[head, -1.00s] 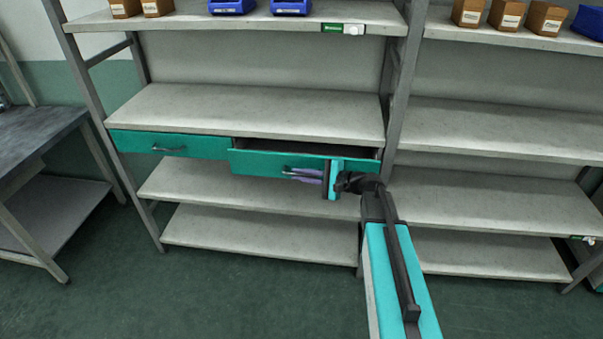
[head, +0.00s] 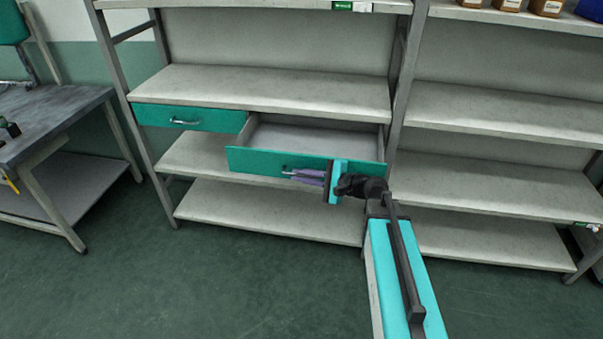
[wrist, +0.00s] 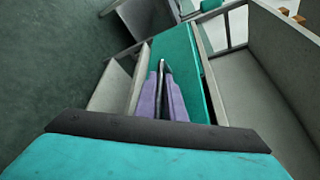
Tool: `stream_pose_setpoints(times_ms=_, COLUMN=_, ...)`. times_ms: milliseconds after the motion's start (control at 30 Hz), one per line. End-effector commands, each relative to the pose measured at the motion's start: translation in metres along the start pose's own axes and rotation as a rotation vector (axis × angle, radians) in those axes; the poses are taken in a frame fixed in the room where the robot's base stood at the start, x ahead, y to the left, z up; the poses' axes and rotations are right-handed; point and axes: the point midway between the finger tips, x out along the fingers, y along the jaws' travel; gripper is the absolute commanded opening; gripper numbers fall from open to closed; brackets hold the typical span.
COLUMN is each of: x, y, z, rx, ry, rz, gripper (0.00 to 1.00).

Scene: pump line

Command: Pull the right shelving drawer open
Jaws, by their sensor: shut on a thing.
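The right shelving drawer (head: 258,162) has a teal front and stands well out from the shelf unit in the head view. Its grey interior (head: 318,137) shows and looks empty. My gripper (head: 296,175) reaches in from the right, with its purple fingers at the drawer's handle. In the wrist view, the purple fingers (wrist: 163,98) are closed around the metal handle (wrist: 164,68) beside the teal front (wrist: 178,55). The drawer's inside (wrist: 262,95) lies to the right in that view. The fingers cover part of the handle.
The left drawer (head: 190,118) is shut. Lower shelves (head: 265,220) run under the drawers. A workbench (head: 55,125) stands at the left and a second shelf unit (head: 490,120) at the right. The green floor (head: 200,280) in front is clear.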

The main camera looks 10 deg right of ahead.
Motion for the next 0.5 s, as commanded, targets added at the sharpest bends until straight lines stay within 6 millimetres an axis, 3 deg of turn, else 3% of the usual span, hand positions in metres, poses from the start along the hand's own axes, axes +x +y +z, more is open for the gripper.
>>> stream_pose_setpoints(times_ms=200, x=-0.0034, y=0.0073, z=0.0116, rx=-0.001, ry=-0.002, rz=0.0, gripper=0.0)
stream_pose_setpoints(times_ms=500, x=-0.0025, y=0.0083, z=0.0139, rx=-0.001, ry=-0.003, rz=0.001, gripper=0.0)
